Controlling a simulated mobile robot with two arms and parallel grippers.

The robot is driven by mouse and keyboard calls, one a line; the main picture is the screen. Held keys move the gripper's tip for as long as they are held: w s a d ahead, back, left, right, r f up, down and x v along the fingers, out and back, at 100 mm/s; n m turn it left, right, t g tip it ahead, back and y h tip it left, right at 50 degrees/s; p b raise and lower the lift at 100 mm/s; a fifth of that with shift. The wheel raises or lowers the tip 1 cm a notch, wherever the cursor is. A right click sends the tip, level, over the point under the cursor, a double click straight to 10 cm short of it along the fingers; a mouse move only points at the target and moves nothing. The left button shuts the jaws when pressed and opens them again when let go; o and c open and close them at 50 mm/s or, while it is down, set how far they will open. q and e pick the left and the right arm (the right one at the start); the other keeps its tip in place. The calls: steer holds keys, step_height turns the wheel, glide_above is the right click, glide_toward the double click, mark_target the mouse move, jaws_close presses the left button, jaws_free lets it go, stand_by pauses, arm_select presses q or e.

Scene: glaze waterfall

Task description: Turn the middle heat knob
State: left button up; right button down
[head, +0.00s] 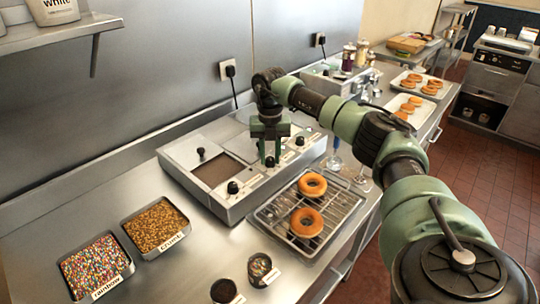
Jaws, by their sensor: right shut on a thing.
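The metal warmer unit (215,208) stands on the steel counter with a row of black heat knobs along its sloped front. The left knob (233,187) and the right knob (300,141) are free. The middle heat knob (270,162) sits at the fingertips of my right gripper (269,157), which points down from above and is shut on it. The green fingers stand on either side of the knob and partly hide the panel behind. The knob's exact turn angle is too small to read. My left gripper is not in view.
A wire rack (335,222) with two glazed doughnuts lies in front of the unit. Trays of rainbow sprinkles (97,266) and brown topping (157,226) are at the left, with small bowls (259,266) near the front. Bare counter lies between.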

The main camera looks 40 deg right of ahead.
steer(key=shift+n, duration=0.3)
steer(key=n+p, duration=0.1)
steer(key=n, duration=0.2)
steer(key=shift+r, duration=0.1)
steer(key=n, duration=0.5)
steer(key=shift+p, duration=0.35)
steer(key=n, duration=0.9)
steer(key=shift+n, duration=0.3)
steer(key=c, duration=1.1)
jaws_free()
